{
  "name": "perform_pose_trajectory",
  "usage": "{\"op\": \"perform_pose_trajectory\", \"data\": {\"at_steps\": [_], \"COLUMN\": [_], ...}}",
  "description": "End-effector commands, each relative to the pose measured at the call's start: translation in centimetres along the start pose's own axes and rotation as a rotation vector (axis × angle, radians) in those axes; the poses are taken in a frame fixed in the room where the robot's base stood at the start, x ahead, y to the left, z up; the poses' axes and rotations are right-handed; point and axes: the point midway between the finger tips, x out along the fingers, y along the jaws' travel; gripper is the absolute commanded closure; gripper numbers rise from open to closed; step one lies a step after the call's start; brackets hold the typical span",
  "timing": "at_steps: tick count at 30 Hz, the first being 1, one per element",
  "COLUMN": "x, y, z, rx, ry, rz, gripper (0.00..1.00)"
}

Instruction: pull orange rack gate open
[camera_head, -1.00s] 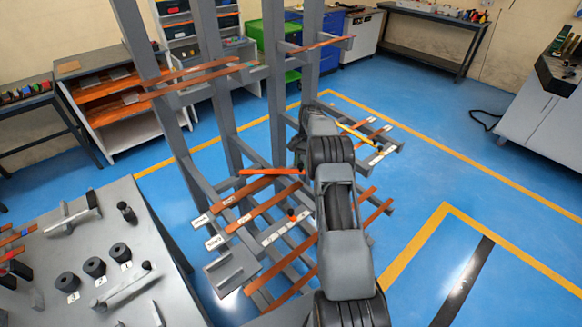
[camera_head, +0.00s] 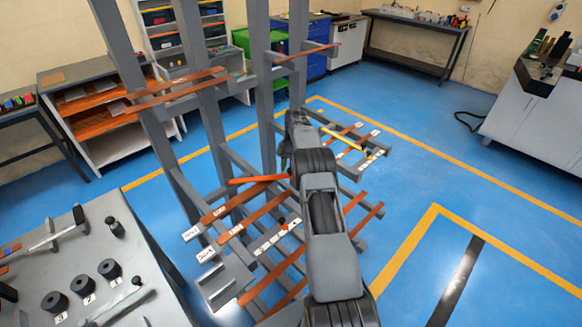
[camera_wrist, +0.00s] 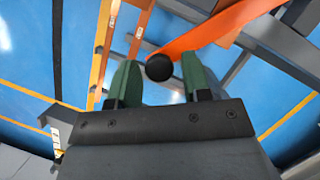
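The orange rack gate (camera_head: 259,180) is a thin bar on the grey rack, reaching right towards my arm in the head view. In the wrist view the gate (camera_wrist: 222,28) runs from the upper right down to a round black knob (camera_wrist: 159,68) at its end. My gripper (camera_wrist: 158,75) has green fingers, one on each side of the knob. They stand apart, with a visible gap on both sides of it.
The grey rack (camera_head: 206,130) holds several copper bars, some labelled, below and behind the gate. A grey bench (camera_head: 75,255) with black cylinders stands at the left. The blue floor (camera_head: 465,185) to the right is clear.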

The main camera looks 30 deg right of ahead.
Motion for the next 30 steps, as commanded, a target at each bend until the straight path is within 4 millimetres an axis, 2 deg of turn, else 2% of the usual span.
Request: {"op": "perform_pose_trajectory", "data": {"at_steps": [3,11,17,23,30], "x": [0.0,-0.1,-2.1,-4.0,-6.5], "y": [0.1,0.1,0.1,0.8,2.2], "z": [0.0,0.0,0.7,3.1,7.5], "rx": [0.002,0.003,0.002,0.003,0.002], "ry": [-0.001,0.000,0.004,0.001,0.003], "rz": [-0.001,-0.002,-0.003,-0.002,-0.002], "gripper": [0.46,0.46,0.46,0.46,0.46]}}
